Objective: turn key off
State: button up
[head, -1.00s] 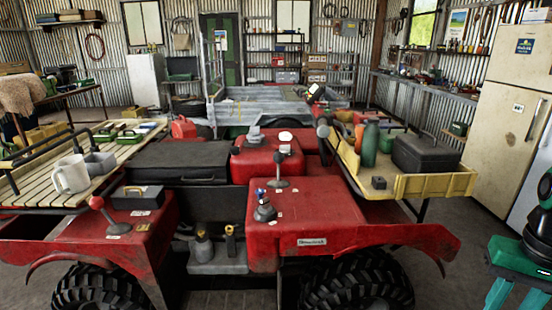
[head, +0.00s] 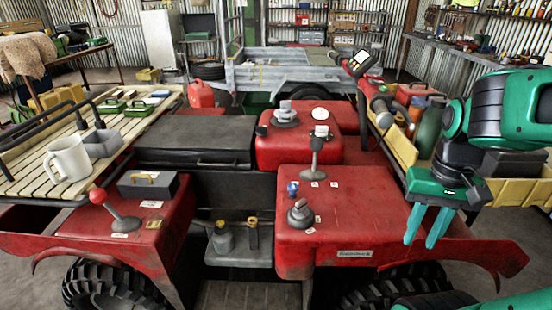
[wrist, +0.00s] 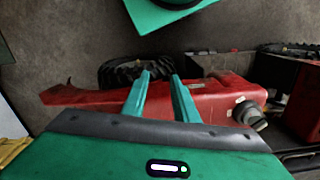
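A grey round switch (head: 300,212) with a raised key-like grip stands on the red right-hand panel (head: 350,215) of the quad. A small blue-topped part (head: 292,188) sits just behind it. Which way the grip points is too small to tell. The grey switch also shows at the right in the wrist view (wrist: 250,113). My gripper (head: 420,244) hangs right of the switch, over the panel's right end, its two green fingers pointing down. In the wrist view my gripper (wrist: 161,75) shows a clear gap between the fingers and nothing held. It is apart from the switch.
A tall lever (head: 315,152) rises behind the switch. A red-knobbed lever (head: 110,208) and a grey box (head: 148,184) are on the left panel. A white mug (head: 68,158) stands on the slatted rack.

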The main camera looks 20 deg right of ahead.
jog(key=shift+w, duration=0.35)
jog(key=shift+s, duration=0.1)
notch_tip(320, 180, up, 5)
jog(key=n, duration=2.9)
send_over(302, 201)
jog(key=shift+f, duration=5.4)
jog(key=shift+c, duration=0.7)
